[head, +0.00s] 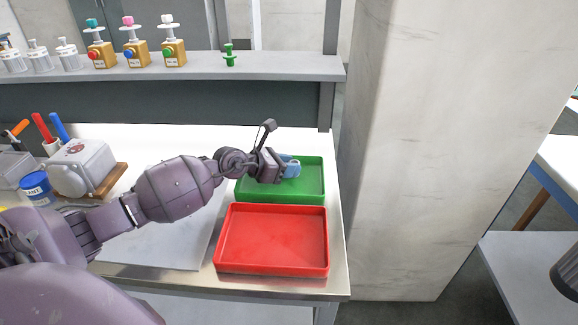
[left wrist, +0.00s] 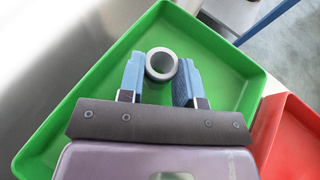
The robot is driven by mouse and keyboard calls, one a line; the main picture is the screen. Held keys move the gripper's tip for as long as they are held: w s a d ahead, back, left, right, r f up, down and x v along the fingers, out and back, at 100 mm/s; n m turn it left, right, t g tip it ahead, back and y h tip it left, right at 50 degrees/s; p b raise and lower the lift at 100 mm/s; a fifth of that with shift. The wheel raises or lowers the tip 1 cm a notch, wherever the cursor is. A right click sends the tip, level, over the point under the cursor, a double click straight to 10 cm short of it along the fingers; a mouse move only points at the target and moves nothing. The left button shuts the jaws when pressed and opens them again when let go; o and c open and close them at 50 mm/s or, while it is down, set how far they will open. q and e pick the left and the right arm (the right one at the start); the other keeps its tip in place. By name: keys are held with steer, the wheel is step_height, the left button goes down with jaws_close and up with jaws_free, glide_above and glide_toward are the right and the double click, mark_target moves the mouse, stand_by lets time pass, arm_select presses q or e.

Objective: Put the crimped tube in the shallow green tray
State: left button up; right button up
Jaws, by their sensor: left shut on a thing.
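A grey tube (left wrist: 161,66) sits between the blue fingers of my left gripper (left wrist: 160,80), seen end-on as a round ring in the left wrist view. The gripper is shut on it. Any crimp on it cannot be made out. In the head view my left gripper (head: 291,167) is over the shallow green tray (head: 308,191), and the tube is hidden by the gripper. The green tray also fills much of the left wrist view (left wrist: 85,75) and looks empty around the gripper. My right gripper is not in view.
An empty red tray (head: 270,240) stands in front of the green one. A white device (head: 82,168), a blue cup (head: 37,187) and pens stand at the left. A shelf (head: 275,68) with several dispensers runs behind. A pale pillar (head: 420,150) rises right of the bench.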

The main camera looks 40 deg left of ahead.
arm_select(q)
steer(key=shift+f, duration=0.15)
steer(key=o, duration=0.9)
steer(key=shift+o, duration=0.4)
steer(key=shift+s+r, duration=0.1)
steer(key=shift+r, duration=0.1)
steer(key=p+v, duration=0.1)
steer(key=v, duration=0.9)
steer(key=shift+s+a, duration=0.1)
steer(key=shift+s+a+r, duration=0.25)
steer(key=shift+s+r, duration=0.05)
steer(key=shift+s, duration=0.3)
